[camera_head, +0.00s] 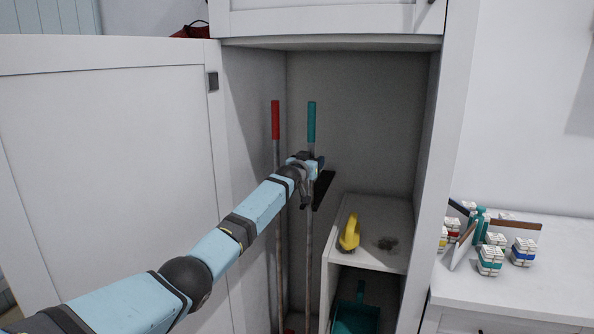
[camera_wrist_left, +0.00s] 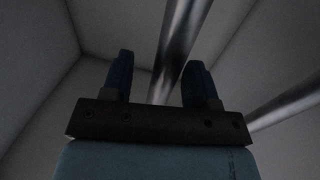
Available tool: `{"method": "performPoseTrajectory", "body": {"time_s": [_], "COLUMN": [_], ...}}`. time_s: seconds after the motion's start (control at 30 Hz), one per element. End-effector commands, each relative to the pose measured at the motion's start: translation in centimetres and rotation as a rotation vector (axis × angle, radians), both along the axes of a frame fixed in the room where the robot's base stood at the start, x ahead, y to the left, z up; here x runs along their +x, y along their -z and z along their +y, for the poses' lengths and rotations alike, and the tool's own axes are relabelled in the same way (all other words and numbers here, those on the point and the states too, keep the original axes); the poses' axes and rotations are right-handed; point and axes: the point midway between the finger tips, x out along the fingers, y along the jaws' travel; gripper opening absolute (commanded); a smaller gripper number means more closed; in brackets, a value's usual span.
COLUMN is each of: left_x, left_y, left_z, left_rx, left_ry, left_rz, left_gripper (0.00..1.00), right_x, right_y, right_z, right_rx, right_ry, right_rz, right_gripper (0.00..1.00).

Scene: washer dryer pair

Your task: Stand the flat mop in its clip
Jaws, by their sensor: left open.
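Two long-handled tools stand upright in the open tall cabinet. One has a teal grip (camera_head: 311,122) and the other a red grip (camera_head: 275,120); their heads are mostly out of sight, so I cannot tell which is the flat mop. My left gripper (camera_head: 314,167) is open at the teal-gripped pole, below its grip. In the left wrist view, a grey metal pole (camera_wrist_left: 178,45) runs between the lines of the open fingers (camera_wrist_left: 158,72); contact is unclear. A second pole (camera_wrist_left: 285,105) passes at right. A dark flat piece (camera_head: 324,188) shows behind the gripper; I cannot tell whether it is the clip.
The cabinet door (camera_head: 110,150) stands open at left. Inside at right, a shelf box (camera_head: 376,257) carries a yellow object (camera_head: 350,234) and a dark clump (camera_head: 387,243), with a teal bin (camera_head: 355,315) below. A white counter (camera_head: 500,290) at right holds several small boxes.

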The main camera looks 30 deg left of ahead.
Motion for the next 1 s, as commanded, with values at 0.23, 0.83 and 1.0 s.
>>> {"method": "performPoseTrajectory", "body": {"time_s": [0.23,0.83,1.0], "left_x": [-3.9,-11.9,-12.1], "left_y": [-0.1,-0.2,-0.2], "left_z": [0.2,0.0,0.0], "left_rx": [0.002,0.003,0.002], "left_ry": [-0.005,-0.005,-0.005], "left_rz": [-0.003,-0.005,-0.005], "left_gripper": [0.54,0.54,0.54], "right_x": [0.0,-0.1,-0.1], "right_y": [-0.4,-0.3,-0.3], "right_z": [0.0,-0.1,-0.1], "right_rx": [-0.003,-0.003,-0.002], "right_ry": [-0.001,-0.002,-0.002], "right_rz": [-0.003,-0.003,-0.003], "right_gripper": [0.0,0.0,0.0]}}
